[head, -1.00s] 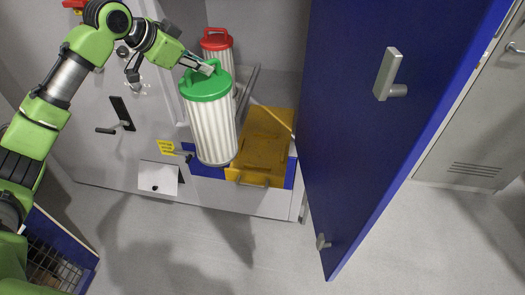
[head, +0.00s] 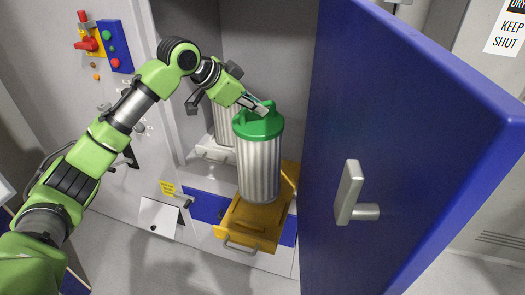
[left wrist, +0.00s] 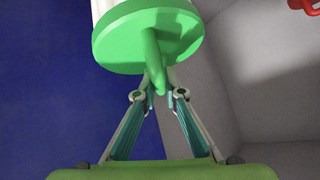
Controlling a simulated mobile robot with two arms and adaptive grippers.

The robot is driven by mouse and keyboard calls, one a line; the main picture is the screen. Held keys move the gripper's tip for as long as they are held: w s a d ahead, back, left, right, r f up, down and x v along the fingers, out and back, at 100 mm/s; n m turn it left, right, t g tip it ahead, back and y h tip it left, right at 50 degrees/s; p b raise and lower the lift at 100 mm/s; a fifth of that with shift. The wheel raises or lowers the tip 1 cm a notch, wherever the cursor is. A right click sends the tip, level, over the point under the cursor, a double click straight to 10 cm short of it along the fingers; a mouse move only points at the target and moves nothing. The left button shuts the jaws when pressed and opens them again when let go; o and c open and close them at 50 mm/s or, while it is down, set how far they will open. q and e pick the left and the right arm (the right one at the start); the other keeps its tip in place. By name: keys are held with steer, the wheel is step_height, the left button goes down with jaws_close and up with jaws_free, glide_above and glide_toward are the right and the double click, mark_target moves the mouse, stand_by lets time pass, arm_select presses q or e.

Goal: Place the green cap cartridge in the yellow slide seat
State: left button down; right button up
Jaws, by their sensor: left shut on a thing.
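The green cap cartridge (head: 258,165) has a pleated white-grey body and a green cap with a loop handle. My left gripper (head: 262,108) is shut on that handle. The left wrist view shows both fingers (left wrist: 158,98) closing on the green handle, with the cap (left wrist: 147,30) beyond. The cartridge hangs about upright over the yellow slide seat (head: 238,226). Its lower end overlaps the seat in the picture; I cannot tell whether it touches. The cartridge hides the seat's middle. My right gripper is not in view.
The open blue door (head: 400,130) stands close on the right. A second cartridge (head: 224,128) stands behind in the cabinet, partly hidden by my arm. A red part (left wrist: 306,5) shows in the left wrist view. The yellow seat has a front handle (head: 241,246).

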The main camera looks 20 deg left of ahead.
mark_target(256, 121)
arm_select(q)
steer(key=f, duration=0.2)
steer(key=f+p, duration=0.1)
steer(key=f, duration=0.1)
steer(key=shift+s+a+f, duration=0.2)
steer(key=shift+w+d+f+p, duration=0.1)
steer(key=shift+f+p, duration=0.2)
steer(key=shift+f, duration=0.35)
steer(key=shift+f+p, duration=0.5)
steer(key=shift+f, duration=1.2)
steer(key=c, duration=2.4)
jaws_free()
steer(key=shift+f, duration=0.3)
steer(key=o, duration=0.3)
steer(key=shift+s+r, duration=0.1)
steer(key=shift+s, duration=0.1)
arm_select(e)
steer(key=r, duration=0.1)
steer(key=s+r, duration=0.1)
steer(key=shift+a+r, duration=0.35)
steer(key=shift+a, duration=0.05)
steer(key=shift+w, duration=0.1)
